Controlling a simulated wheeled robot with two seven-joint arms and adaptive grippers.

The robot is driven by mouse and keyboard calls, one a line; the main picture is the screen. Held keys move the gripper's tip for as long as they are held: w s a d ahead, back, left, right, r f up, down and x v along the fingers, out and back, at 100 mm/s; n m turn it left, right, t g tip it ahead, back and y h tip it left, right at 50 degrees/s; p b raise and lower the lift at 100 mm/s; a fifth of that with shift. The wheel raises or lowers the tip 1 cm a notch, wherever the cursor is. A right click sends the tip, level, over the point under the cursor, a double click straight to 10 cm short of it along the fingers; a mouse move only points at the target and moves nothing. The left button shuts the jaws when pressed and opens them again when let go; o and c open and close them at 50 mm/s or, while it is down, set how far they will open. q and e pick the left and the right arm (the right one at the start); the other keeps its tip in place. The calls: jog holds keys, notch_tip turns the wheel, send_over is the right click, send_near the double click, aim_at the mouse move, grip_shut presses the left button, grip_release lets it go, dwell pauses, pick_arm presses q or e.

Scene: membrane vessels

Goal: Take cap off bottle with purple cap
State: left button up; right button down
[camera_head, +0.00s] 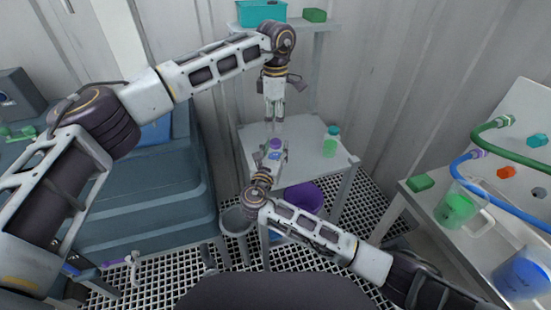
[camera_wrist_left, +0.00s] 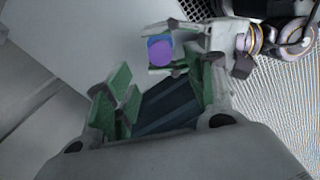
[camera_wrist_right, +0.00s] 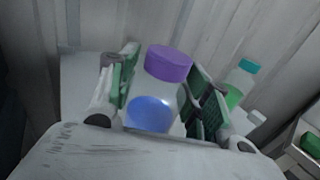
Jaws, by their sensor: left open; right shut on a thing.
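The bottle with the purple cap (camera_wrist_right: 170,62) is clear with blue content (camera_wrist_right: 150,114) low inside, in the right wrist view. My right gripper (camera_wrist_right: 160,95) is shut on the bottle's body, with the cap free above the fingers. In the head view the purple cap (camera_head: 275,143) shows at the tip of my right gripper (camera_head: 274,152), over the small table. My left gripper (camera_head: 274,116) is open and empty, pointing down above the cap with a gap between. In the left wrist view the cap (camera_wrist_left: 160,51) lies beyond the open left fingers (camera_wrist_left: 160,100).
A bottle with a teal cap and green content (camera_head: 331,142) stands on the small grey table (camera_head: 310,165), right of my grippers. A purple bucket (camera_head: 303,197) is below. A right-hand bench (camera_head: 480,235) holds containers and hoses. A shelf with a teal bin (camera_head: 262,12) is behind.

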aim_at(275, 141)
pick_arm(q)
jog(key=r, duration=0.1)
jog(key=a+r+m+h, duration=0.1)
jog(key=r+m, duration=0.1)
jog(key=r, duration=0.1)
jog(key=shift+w+a+r, duration=0.1)
jog(key=shift+w+a, duration=0.1)
jog(key=shift+a, duration=0.1)
dwell(0.5)
jog(key=shift+s+d+f, duration=0.1)
jog(key=shift+d+f, duration=0.15)
jog(key=shift+f, duration=1.75)
jog(key=shift+s+d+f, duration=0.1)
jog(key=shift+d+f, duration=0.1)
jog(key=shift+f, duration=1.75)
jog(key=shift+d+f, duration=0.25)
jog(key=shift+f, duration=1.75)
jog(key=shift+c, duration=0.2)
jog(key=c, duration=1.2)
jog(key=o, duration=1.1)
